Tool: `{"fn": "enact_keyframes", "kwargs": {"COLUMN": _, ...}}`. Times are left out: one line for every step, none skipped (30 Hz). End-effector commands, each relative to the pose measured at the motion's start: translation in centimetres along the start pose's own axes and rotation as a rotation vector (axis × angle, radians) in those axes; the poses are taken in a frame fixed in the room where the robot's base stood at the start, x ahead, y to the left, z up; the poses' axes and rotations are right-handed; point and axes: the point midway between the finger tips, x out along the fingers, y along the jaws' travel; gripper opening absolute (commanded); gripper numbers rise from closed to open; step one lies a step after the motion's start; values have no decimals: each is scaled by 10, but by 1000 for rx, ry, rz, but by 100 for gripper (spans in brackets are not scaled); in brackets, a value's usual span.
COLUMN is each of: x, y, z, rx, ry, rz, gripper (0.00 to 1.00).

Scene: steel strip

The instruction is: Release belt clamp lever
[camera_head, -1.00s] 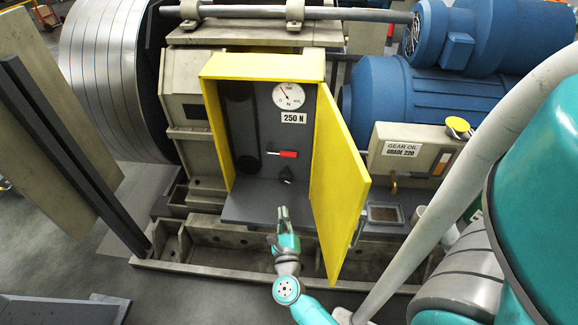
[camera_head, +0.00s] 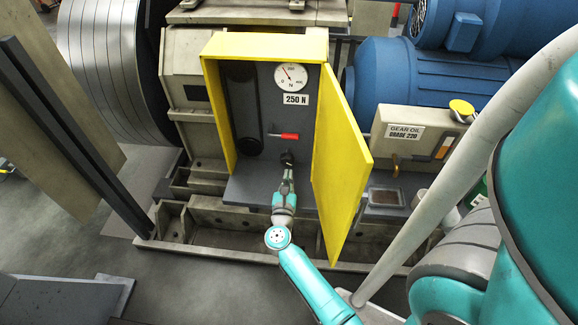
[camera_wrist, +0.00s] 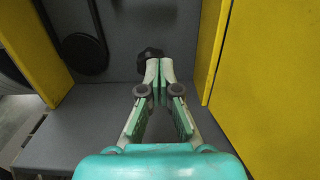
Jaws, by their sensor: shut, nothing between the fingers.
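A lever with a red grip (camera_head: 289,136) sticks out level to the right on the grey back panel inside the open yellow cabinet (camera_head: 220,46). Below it is a small black knob (camera_head: 287,156). My gripper (camera_head: 287,172) is inside the cabinet mouth, just below the knob in the head view. In the wrist view my gripper (camera_wrist: 159,70) is shut and empty, its tips just in front of the black knob (camera_wrist: 150,54) and overlapping its lower edge. I cannot tell whether they touch. The red lever does not show in the wrist view.
The yellow door (camera_head: 340,165) stands open close to the right of my arm; it also fills the right of the wrist view (camera_wrist: 260,80). A dial gauge (camera_head: 291,77) and a "250 N" label (camera_head: 296,99) sit above the lever. A black belt (camera_head: 243,110) runs on the left.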

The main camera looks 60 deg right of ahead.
Motion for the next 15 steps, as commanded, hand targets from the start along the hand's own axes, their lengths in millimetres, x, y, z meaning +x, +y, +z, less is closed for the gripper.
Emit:
{"fn": "enact_keyframes", "kwargs": {"x": 8, "y": -1, "z": 1, "rx": 1, "ry": -1, "rz": -3, "gripper": 0}}
{"fn": "enact_keyframes", "kwargs": {"x": 14, "y": -1, "z": 1, "rx": 1, "ry": -2, "rz": -4, "gripper": 0}}
{"fn": "enact_keyframes", "kwargs": {"x": 21, "y": -1, "z": 1, "rx": 1, "ry": -2, "rz": -3, "gripper": 0}}
{"fn": "enact_keyframes", "kwargs": {"x": 26, "y": -1, "z": 1, "rx": 0, "ry": -1, "rz": -4, "gripper": 0}}
{"fn": "enact_keyframes", "kwargs": {"x": 32, "y": -1, "z": 1, "rx": 1, "ry": -2, "rz": -4, "gripper": 0}}
{"fn": "enact_keyframes", "kwargs": {"x": 39, "y": -1, "z": 1, "rx": 1, "ry": -2, "rz": -4, "gripper": 0}}
{"fn": "enact_keyframes", "kwargs": {"x": 45, "y": -1, "z": 1, "rx": 0, "ry": -1, "rz": -3, "gripper": 0}}
{"fn": "enact_keyframes", "kwargs": {"x": 50, "y": -1, "z": 1, "rx": 0, "ry": -2, "rz": -4, "gripper": 0}}
{"fn": "enact_keyframes", "kwargs": {"x": 57, "y": -1, "z": 1, "rx": 1, "ry": -2, "rz": -3, "gripper": 0}}
{"fn": "enact_keyframes", "kwargs": {"x": 62, "y": -1, "z": 1, "rx": 0, "ry": -1, "rz": -2, "gripper": 0}}
{"fn": "enact_keyframes", "kwargs": {"x": 67, "y": -1, "z": 1, "rx": 0, "ry": -1, "rz": -3, "gripper": 0}}
{"fn": "enact_keyframes", "kwargs": {"x": 73, "y": -1, "z": 1, "rx": 0, "ry": -2, "rz": -3, "gripper": 0}}
{"fn": "enact_keyframes", "kwargs": {"x": 78, "y": -1, "z": 1, "rx": 0, "ry": -1, "rz": -2, "gripper": 0}}
{"fn": "enact_keyframes", "kwargs": {"x": 82, "y": -1, "z": 1, "rx": 0, "ry": -1, "rz": -2, "gripper": 0}}
{"fn": "enact_keyframes", "kwargs": {"x": 89, "y": -1, "z": 1, "rx": 0, "ry": -2, "rz": -3, "gripper": 0}}
